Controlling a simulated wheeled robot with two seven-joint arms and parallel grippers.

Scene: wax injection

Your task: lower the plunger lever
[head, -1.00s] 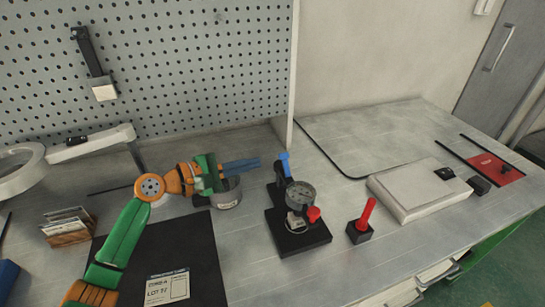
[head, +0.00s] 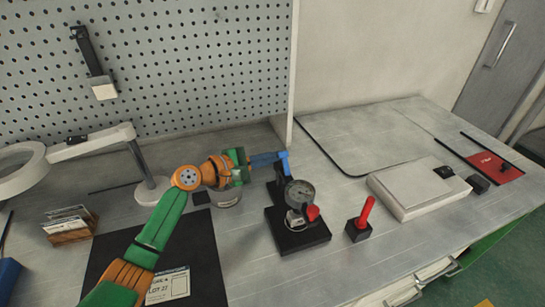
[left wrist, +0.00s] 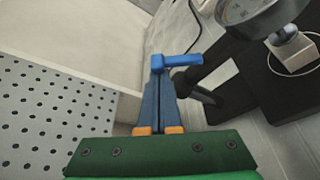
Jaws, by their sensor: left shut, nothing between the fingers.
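The plunger lever (head: 285,162) is a blue handle at the top rear of the black injection unit, and it stands up above the gauge in the head view. In the left wrist view the blue lever (left wrist: 184,61) lies crosswise at the fingertips. My left gripper (head: 277,158) comes from the left with its blue fingers shut and empty. In the left wrist view the shut fingertips (left wrist: 159,76) are at the lever's left end, touching or almost touching; I cannot tell which. The unit has a round gauge (head: 300,194), a red knob (head: 313,213) and a black base (head: 290,241). My right gripper is not in view.
A metal pot (head: 226,196) stands below my left gripper. A red-handled black block (head: 359,231) and a pale flat box (head: 411,193) are to the right. A pegboard (head: 190,70) rises behind. Bare bench lies in front of the unit.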

